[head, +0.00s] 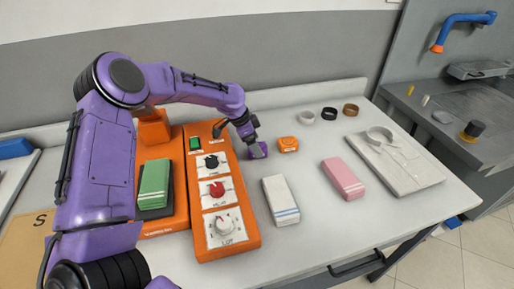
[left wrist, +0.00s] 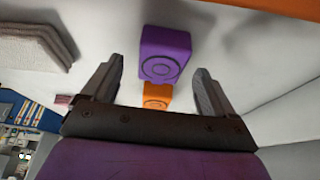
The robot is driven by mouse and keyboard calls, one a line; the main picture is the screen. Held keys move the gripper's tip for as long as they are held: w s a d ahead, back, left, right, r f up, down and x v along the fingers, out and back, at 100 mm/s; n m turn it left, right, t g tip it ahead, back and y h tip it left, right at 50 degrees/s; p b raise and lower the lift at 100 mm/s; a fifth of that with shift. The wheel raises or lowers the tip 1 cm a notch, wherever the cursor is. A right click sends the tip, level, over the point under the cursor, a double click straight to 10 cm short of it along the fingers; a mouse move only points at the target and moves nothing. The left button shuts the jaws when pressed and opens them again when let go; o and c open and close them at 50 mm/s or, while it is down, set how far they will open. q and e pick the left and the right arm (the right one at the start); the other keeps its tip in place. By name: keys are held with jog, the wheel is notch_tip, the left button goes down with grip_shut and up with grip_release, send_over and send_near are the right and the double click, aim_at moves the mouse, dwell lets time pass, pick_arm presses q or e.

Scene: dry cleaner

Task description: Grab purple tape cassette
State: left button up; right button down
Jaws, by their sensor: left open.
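The purple tape cassette (head: 259,151) lies on the white table, just right of the orange control panel. My left gripper (head: 250,137) is right at it in the head view, and the wrist partly covers the area above it. In the left wrist view the purple cassette (left wrist: 165,54) shows ahead, between and beyond the two open fingers (left wrist: 158,85). The fingers appear apart from it, with nothing held. An orange tape cassette (head: 288,144) sits to the right of the purple one; it also shows in the left wrist view (left wrist: 157,95). My right gripper is not in view.
The orange control panel (head: 223,246) with knobs stands close on the left. Several tape rolls (head: 329,114) sit at the back. Table between them is clear.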

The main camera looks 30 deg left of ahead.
pick_arm(q)
jog(key=shift+w+d+f, duration=0.15)
jog(key=shift+w+f, duration=0.05)
jog(key=shift+f, duration=0.5)
jog(key=shift+r, duration=0.1)
jog(key=c, duration=1.2)
jog(key=shift+o, duration=0.2)
jog(key=shift+r, duration=0.1)
